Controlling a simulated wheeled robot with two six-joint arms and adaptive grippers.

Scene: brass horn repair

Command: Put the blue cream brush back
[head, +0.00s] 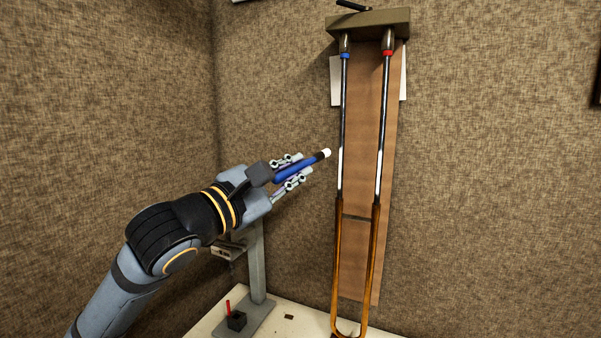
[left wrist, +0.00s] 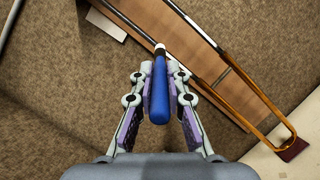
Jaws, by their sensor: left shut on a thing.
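The blue cream brush (head: 297,168) has a blue handle, a dark band and a white tip. My left gripper (head: 298,171) is shut on its handle and holds it up in the air, tip pointing right and slightly up. In the left wrist view the brush (left wrist: 159,90) lies between the two fingers of the gripper (left wrist: 159,85), white tip away from the palm. In the head view the tip is just left of a hanging horn slide (head: 340,150), apart from it in the picture. My right gripper is not in view.
The slide's two tubes, with blue and red rings, hang from a bracket (head: 368,22) before a wooden board (head: 360,180). Below is a white table (head: 295,322) with a grey stand (head: 257,270) and a small dark holder (head: 236,321) with a red stick in it.

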